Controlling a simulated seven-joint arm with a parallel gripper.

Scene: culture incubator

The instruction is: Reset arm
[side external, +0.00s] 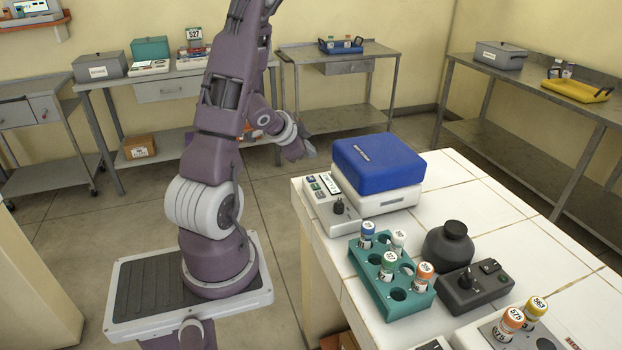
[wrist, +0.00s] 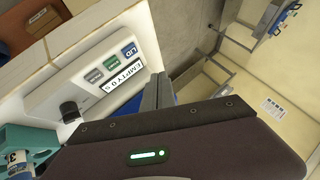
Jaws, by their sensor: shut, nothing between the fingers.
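My gripper (side external: 308,148) hangs in the air to the left of the incubator, near its blue lid, in the side external view. In the wrist view my gripper's fingers (wrist: 157,90) are together, with nothing between them. The incubator (side external: 378,162) has a closed blue lid and a white base, and stands on the white tiled bench (side external: 470,190). Its control panel (side external: 330,195) has a dark knob and buttons. In the wrist view the panel (wrist: 95,85) shows a display reading "EMPTY 0 S", partly behind my gripper.
A teal rack (side external: 378,282) with several capped vials stands on the bench. A device with vials (side external: 505,330) is at the front right. Open floor lies left of the bench.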

